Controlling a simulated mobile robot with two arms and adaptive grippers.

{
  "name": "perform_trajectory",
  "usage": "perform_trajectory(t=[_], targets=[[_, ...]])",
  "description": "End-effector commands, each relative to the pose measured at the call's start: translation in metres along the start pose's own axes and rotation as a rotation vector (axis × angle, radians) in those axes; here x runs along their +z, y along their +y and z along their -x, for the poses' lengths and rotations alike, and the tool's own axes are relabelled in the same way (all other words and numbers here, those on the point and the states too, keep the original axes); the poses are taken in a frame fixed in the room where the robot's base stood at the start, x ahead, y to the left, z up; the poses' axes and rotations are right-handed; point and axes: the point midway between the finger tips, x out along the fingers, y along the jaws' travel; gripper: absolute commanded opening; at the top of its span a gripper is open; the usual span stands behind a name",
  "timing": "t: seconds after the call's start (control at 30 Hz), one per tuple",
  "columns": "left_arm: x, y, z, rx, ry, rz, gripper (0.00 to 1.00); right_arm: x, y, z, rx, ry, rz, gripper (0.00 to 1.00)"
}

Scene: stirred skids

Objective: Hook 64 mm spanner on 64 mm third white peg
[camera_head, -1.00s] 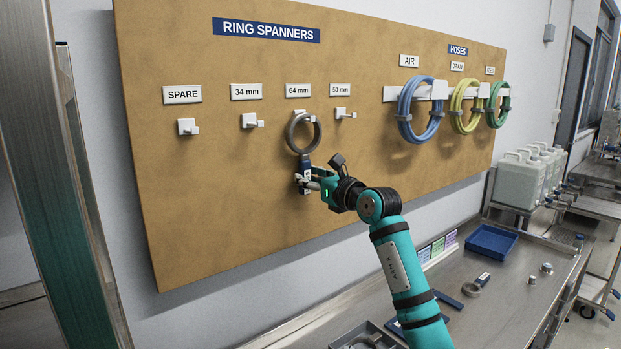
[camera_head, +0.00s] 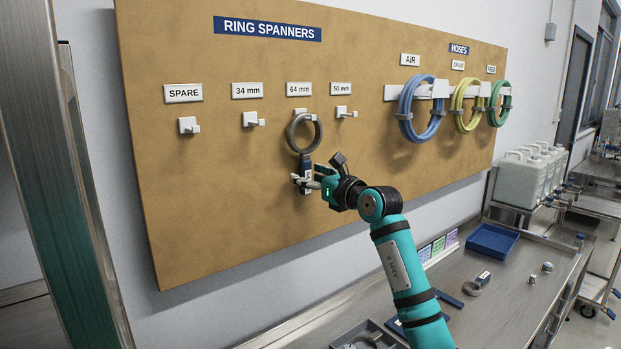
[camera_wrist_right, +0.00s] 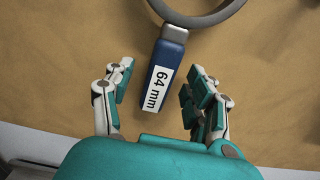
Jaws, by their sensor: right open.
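The 64 mm ring spanner (camera_head: 292,132) hangs upright at the third white peg (camera_head: 311,117), below the "64 mm" label (camera_head: 299,89). Its grey ring is around or against the peg, and the peg's tip shows at the ring's upper right. Its blue handle (camera_wrist_right: 166,72) with the "64 mm" tag points down and shows between the fingers in the right wrist view. My right gripper (camera_head: 299,182) is open around the handle, with a gap on both sides of it in the wrist view (camera_wrist_right: 155,92). My left gripper is not in view.
Empty white pegs stand under SPARE (camera_head: 188,125), 34 mm (camera_head: 253,119) and 50 mm (camera_head: 345,112). Coiled hoses (camera_head: 406,110) hang to the right. The bench below holds another ring spanner (camera_head: 473,288), a blue tray (camera_head: 492,240) and a grey tray (camera_head: 342,340).

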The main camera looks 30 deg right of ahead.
Motion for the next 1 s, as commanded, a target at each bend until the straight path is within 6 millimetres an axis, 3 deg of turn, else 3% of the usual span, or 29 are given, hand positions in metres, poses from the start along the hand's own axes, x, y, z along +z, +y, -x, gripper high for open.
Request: perform_trajectory(t=[0.23,0.5,0.7,1.0], targets=[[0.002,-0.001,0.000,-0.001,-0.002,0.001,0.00,-0.001,0.000,0.019,0.000,0.001,0.002,0.56],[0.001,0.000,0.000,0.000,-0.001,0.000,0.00,-0.002,-0.001,0.077,-0.001,0.002,0.002,0.56],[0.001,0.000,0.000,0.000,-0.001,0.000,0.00,-0.001,0.000,0.109,-0.001,0.001,0.001,0.56],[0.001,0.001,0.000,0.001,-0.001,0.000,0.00,0.000,0.000,0.120,0.001,0.000,0.000,0.56]])
